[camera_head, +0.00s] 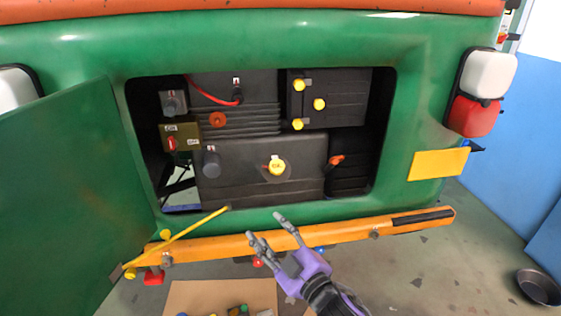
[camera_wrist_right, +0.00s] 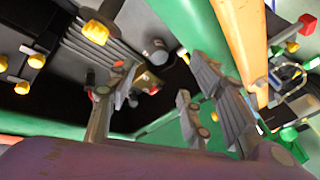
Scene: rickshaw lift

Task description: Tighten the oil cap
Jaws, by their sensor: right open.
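The yellow oil cap (camera_head: 277,166) sits on the front of the large dark lower block (camera_head: 240,185) inside the open rear bay of the green vehicle. A yellow cap (camera_wrist_right: 96,31), likely the same one, shows at the upper left of the right wrist view. My right gripper (camera_head: 267,228) has its fingers spread and empty, below the oil cap near the bay's lower edge, apart from the cap. Its spread fingers also show in the right wrist view (camera_wrist_right: 160,85). How tightly the cap is seated cannot be told. My left gripper is not in view.
The open green door (camera_head: 75,200) stands at the left. A yellow rod (camera_head: 185,235) slants above the orange bumper (camera_head: 215,247). An upper-right box (camera_head: 340,95) carries three yellow caps. A cardboard box (camera_head: 220,297) sits below; a dark pan (camera_head: 540,289) lies at right.

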